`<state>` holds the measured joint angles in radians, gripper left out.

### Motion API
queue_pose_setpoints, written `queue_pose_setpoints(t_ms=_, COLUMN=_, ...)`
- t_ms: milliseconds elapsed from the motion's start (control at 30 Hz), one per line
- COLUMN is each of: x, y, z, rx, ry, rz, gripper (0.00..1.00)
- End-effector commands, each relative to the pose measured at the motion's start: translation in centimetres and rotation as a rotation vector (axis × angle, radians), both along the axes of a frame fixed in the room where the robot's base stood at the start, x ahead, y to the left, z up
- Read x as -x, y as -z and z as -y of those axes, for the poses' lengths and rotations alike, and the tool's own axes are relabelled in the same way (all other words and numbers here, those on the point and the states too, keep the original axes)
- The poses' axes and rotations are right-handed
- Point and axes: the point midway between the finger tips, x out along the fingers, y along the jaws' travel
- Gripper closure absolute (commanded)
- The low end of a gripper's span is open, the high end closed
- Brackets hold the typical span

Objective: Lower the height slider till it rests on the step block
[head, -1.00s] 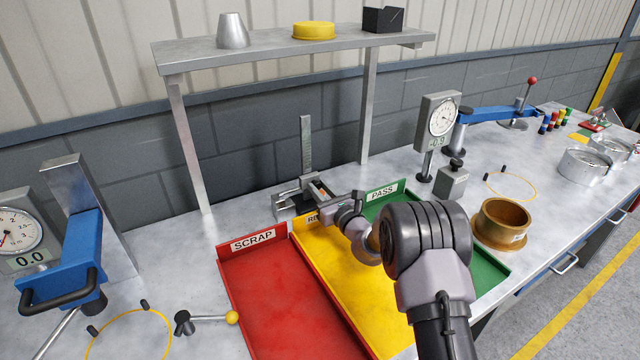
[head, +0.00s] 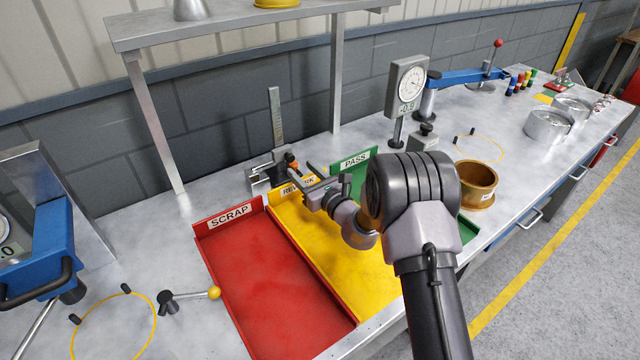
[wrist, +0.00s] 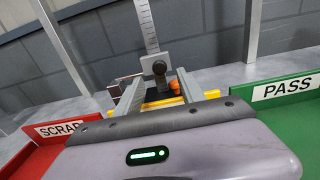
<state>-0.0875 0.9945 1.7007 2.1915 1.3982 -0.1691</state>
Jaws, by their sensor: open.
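The height gauge (head: 276,118) stands behind the yellow REWORK tray, its graduated column upright. Its dark slider (wrist: 159,70) with a round knob sits low on the column in the wrist view, with an orange part (wrist: 174,86) beside it. My gripper (wrist: 158,92) is open, its two fingers pointing toward the slider from the front, one on each side in the picture. In the head view my gripper (head: 308,178) is just in front of the gauge. A metal block (wrist: 122,86) shows left of the slider; I cannot tell whether it is the step block or whether the slider touches it.
The red SCRAP tray (head: 228,217), yellow REWORK tray (head: 300,188) and green PASS tray (head: 354,161) lie below and beside my arm. A shelf (head: 240,26) stands over the bench behind. A dial gauge (head: 406,85) and a bronze ring (head: 476,184) are at right.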

Motion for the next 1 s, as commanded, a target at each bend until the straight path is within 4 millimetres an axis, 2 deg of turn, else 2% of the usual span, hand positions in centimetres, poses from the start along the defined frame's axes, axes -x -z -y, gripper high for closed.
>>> queue_pose_setpoints(t_ms=200, x=5.9, y=-0.3, z=4.1, rx=-0.001, ry=0.003, rz=-0.003, gripper=0.53)
queue_pose_setpoints(t_ms=400, x=9.1, y=-0.1, z=6.2, rx=0.001, ry=0.002, rz=-0.001, gripper=0.53)
queue_pose_setpoints(t_ms=533, x=9.8, y=-0.1, z=6.6, rx=0.001, ry=0.001, rz=0.001, gripper=0.53)
queue_pose_setpoints(t_ms=900, x=9.8, y=-0.1, z=6.6, rx=0.001, ry=0.000, rz=0.001, gripper=0.53)
queue_pose_setpoints(t_ms=967, x=9.9, y=-0.5, z=6.4, rx=0.004, ry=-0.011, rz=0.005, gripper=0.53)
queue_pose_setpoints(t_ms=1000, x=10.2, y=-1.4, z=5.8, rx=0.012, ry=-0.040, rz=0.016, gripper=0.53)
